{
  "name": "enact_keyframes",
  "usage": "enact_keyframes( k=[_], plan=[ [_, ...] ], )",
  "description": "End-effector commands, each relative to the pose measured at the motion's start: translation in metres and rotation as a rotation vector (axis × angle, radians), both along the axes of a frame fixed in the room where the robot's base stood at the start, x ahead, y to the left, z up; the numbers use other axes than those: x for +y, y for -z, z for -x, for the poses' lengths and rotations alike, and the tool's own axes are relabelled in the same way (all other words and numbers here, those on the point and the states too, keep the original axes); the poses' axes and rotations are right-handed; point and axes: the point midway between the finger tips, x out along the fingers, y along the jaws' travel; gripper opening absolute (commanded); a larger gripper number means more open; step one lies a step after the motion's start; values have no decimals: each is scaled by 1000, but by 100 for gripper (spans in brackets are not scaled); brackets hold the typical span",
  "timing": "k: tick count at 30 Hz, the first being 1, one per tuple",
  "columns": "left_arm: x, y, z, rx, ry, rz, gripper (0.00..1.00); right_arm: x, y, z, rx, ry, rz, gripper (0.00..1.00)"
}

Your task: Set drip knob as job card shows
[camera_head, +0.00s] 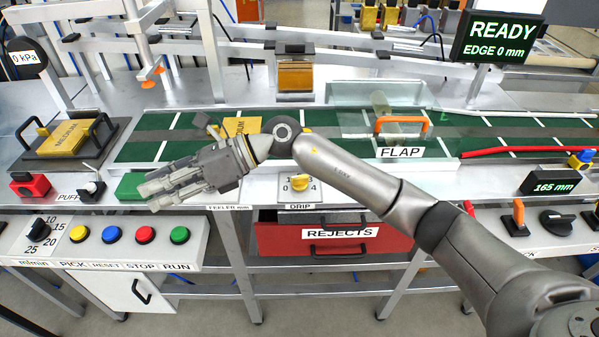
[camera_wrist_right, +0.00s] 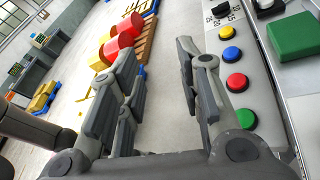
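The drip knob (camera_head: 301,184) is a small yellow knob on a white dial plate above the label DRIP, at the middle of the front ledge in the head view. Digits including 0, 3 and 4 show around it; its pointer setting is too small to read. My right gripper (camera_head: 155,190) is left of the knob, over the ledge near the coloured buttons, pointing left. In the right wrist view the gripper (camera_wrist_right: 155,60) has its fingers apart with nothing between them. My left gripper is not in view. I cannot make out a job card.
My right forearm crosses just above the knob. A red REJECTS drawer (camera_head: 337,237) is below it. A button panel (camera_head: 110,262) is at front left. A green conveyor (camera_head: 180,137) with a FLAP station runs behind. The display (camera_head: 499,38) reads READY, EDGE 0 mm.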

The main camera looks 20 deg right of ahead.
Motion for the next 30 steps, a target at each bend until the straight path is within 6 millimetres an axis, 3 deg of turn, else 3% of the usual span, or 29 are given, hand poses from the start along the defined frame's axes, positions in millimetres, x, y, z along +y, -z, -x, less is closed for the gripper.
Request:
enact_keyframes(
  k=[5,8,12,15,18,23,30],
  plan=[
    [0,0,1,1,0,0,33,-54,42,-27,-180,-118,428,33],
    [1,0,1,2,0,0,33,-102,54,-47,-237,-166,673,33],
    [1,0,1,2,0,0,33,-178,51,-71,-259,-201,986,33],
    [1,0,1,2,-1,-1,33,-223,39,-81,-243,-209,1154,33],
    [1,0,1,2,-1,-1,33,-253,28,-86,-222,-211,1262,33],
    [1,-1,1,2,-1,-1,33,-272,24,-86,-202,-215,1329,33],
    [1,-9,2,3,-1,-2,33,-272,57,-85,-199,-217,1328,33]
  ],
)
